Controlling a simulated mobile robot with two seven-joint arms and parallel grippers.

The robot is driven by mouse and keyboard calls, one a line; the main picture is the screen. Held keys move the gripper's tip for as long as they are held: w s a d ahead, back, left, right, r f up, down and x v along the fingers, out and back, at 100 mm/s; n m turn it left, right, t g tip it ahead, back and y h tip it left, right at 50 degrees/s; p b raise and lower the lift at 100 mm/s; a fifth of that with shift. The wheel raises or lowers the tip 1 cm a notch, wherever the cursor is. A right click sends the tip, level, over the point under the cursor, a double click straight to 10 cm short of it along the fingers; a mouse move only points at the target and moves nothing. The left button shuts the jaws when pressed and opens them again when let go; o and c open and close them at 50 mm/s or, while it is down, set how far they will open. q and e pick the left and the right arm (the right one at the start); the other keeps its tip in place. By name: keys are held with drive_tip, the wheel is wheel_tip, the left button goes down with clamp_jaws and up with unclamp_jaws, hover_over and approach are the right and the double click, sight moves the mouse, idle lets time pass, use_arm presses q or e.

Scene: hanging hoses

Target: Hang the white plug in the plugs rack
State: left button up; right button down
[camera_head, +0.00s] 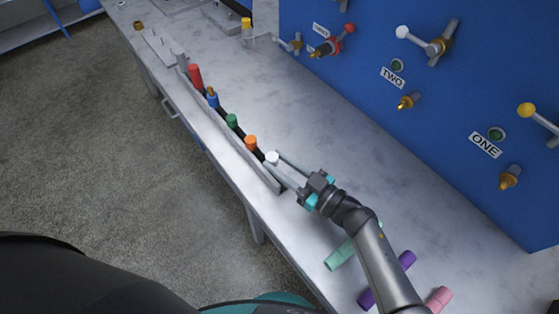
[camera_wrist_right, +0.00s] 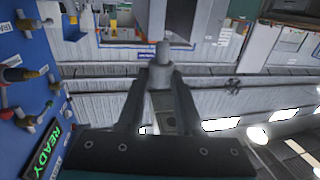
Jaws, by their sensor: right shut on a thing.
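The white plug (camera_head: 272,157) is at the near end of the plugs rack (camera_head: 262,173) in the head view, in line with the other plugs. My right gripper (camera_head: 280,168) has its fingers around the white plug. The plug also shows between the fingertips in the right wrist view (camera_wrist_right: 162,54). Whether the plug is seated in the rack or just above it I cannot tell. The rack also holds a red plug (camera_head: 195,76), a blue plug (camera_head: 212,97), a green plug (camera_head: 232,121) and an orange plug (camera_head: 251,143). My left gripper is not in view.
A mint plug (camera_head: 339,258), a purple plug (camera_head: 407,261) and a pink plug (camera_head: 438,299) lie near my right arm on the table (camera_head: 330,155). A blue panel (camera_head: 440,120) with valves and fittings stands behind. The table between rack and panel is mostly clear.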

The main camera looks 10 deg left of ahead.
drive_tip(key=shift+f, duration=0.1)
drive_tip(key=shift+w+p, duration=0.15)
drive_tip(key=shift+p, duration=0.4)
idle(2.4)
idle(0.5)
drive_tip(key=shift+w+d+r+m+t+h+b, duration=0.15)
drive_tip(key=shift+d+r+m+t+h+b, duration=0.15)
drive_tip(key=shift+d+r+m+t+h, duration=0.25)
drive_tip(key=shift+w+d+r+m+t+h+b, duration=0.15)
drive_tip(key=shift+r+m+t+h+b, duration=0.25)
drive_tip(key=shift+t, duration=0.35)
drive_tip(key=s+d+r+m+t+h+b, duration=0.1)
drive_tip(key=d+r+m+t+h, duration=0.1)
drive_tip(key=d, duration=0.5)
drive_tip(key=s+d+r+m+t+h+b, duration=0.2)
drive_tip(key=d+r+m+t+h, duration=0.1)
drive_tip(key=d+r+m+h, duration=0.2)
drive_tip(key=s+d+r+m+t+h+b, duration=0.1)
drive_tip(key=s+d+r+m+t+h, duration=0.1)
drive_tip(key=d+r+m+h, duration=0.2)
drive_tip(key=d+r+h, duration=0.1)
drive_tip(key=d+h, duration=0.2)
drive_tip(key=d, duration=0.4)
drive_tip(key=shift+t+b, duration=0.3)
drive_tip(key=shift+b, duration=0.05)
